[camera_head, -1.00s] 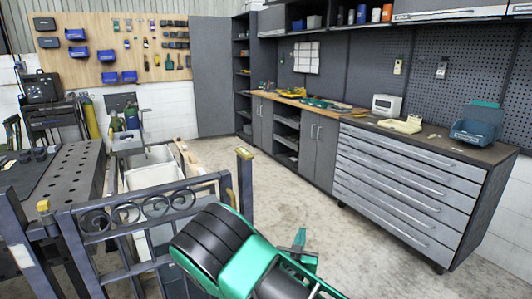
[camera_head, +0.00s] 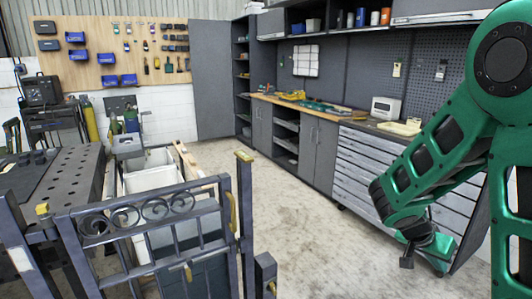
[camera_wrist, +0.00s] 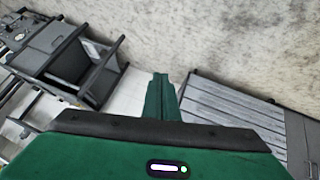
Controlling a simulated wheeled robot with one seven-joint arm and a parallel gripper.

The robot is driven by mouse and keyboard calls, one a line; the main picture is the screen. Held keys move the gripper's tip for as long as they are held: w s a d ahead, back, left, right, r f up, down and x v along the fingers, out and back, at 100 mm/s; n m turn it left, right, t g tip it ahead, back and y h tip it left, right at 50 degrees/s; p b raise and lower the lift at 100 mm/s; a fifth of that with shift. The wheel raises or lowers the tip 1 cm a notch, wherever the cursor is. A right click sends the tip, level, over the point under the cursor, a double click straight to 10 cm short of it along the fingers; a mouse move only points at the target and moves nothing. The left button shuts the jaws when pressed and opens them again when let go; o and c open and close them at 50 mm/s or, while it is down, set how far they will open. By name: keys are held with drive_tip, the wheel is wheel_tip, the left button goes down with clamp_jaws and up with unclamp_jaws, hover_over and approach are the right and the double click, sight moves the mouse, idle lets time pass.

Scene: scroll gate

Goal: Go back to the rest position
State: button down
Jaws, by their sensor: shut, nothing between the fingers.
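My gripper (camera_wrist: 160,78) is shut and empty in the wrist view, its green fingers pressed together. In the head view, the end of my arm with the gripper (camera_head: 407,252) hangs low at the right, in front of the grey drawer cabinet. A grey-blue metal gate (camera_head: 150,234) with a row of scrolls stands at the lower left of the head view. Its post (camera_head: 245,205) has a yellow cap and a yellow handle (camera_head: 232,212) beside it. My gripper is well to the right of the gate and apart from it.
A drawer cabinet (camera_head: 355,160) and a long workbench line the right and back. A perforated metal table (camera_head: 65,185) stands at the left, with pale bins (camera_head: 150,165) behind the gate. Bare concrete floor (camera_head: 300,215) lies between gate and cabinet.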

drive_tip(key=s+a+r+n+y, duration=0.1)
drive_tip(key=s+r+y, duration=0.1)
drive_tip(key=s, duration=0.6)
drive_tip(key=s+a+r+n+g+y, duration=0.1)
drive_tip(key=s+a+r+n+y, duration=0.1)
drive_tip(key=s, duration=0.6)
drive_tip(key=s+a+r+n+y, duration=0.1)
drive_tip(key=s+r+y, duration=0.3)
drive_tip(key=s, duration=0.4)
drive_tip(key=shift+a+n, duration=0.4)
drive_tip(key=shift+a, duration=0.35)
drive_tip(key=shift+r, duration=0.1)
drive_tip(key=shift+w+f+g, duration=0.25)
drive_tip(key=shift+w+g, duration=0.05)
drive_tip(key=shift+w, duration=0.35)
